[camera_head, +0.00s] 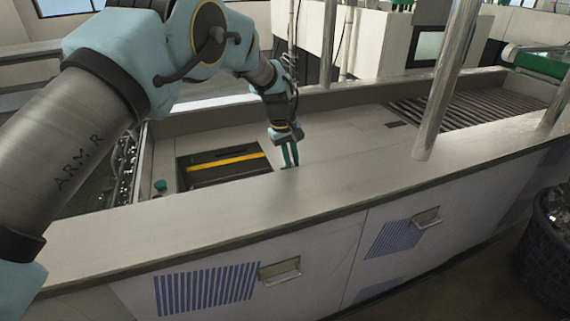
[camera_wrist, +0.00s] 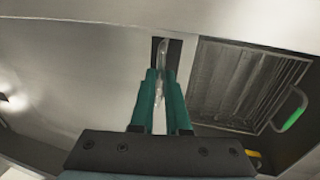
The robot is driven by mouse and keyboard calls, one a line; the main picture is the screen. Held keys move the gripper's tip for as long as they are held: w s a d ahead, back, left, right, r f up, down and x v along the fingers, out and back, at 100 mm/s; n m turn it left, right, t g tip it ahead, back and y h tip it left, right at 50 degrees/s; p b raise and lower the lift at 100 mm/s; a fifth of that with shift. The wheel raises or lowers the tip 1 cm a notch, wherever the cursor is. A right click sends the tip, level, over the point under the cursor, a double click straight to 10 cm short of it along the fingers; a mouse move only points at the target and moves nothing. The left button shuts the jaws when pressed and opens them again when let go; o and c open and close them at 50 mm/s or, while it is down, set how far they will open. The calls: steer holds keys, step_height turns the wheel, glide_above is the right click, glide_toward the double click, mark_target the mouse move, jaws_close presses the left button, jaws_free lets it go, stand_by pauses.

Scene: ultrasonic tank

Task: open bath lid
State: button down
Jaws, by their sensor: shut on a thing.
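My gripper (camera_head: 290,163) points down at the pale top of the tank, just right of a dark rectangular opening (camera_head: 205,179). In the wrist view my gripper's teal fingers (camera_wrist: 161,78) are closed around a thin, shiny metal piece (camera_wrist: 162,56), which looks like a handle. It sits over a narrow dark slot, and the fingers hide its lower part. A smooth pale panel (camera_wrist: 85,75) lies left of the slot. The lid's outline is not clear, so I cannot tell how far it is open. Inside the opening a ribbed metal basket (camera_wrist: 245,85) shows.
A yellow bar (camera_head: 225,158) crosses the opening. A green-gripped handle (camera_wrist: 293,118) stands at the basket's right. A wide metal ledge (camera_head: 330,190) and upright posts (camera_head: 447,80) stand along the near side. A roller section (camera_head: 465,108) lies to the right.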

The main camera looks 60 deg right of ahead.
steer(key=shift+d, duration=0.15)
steer(key=c, duration=0.9)
jaws_free()
step_height(320, 180, up, 11)
steer(key=w+a+b, duration=0.1)
steer(key=b, duration=0.1)
steer(key=shift+w+a+f, duration=0.15)
steer(key=shift+a, duration=0.2)
steer(key=shift+w, duration=0.1)
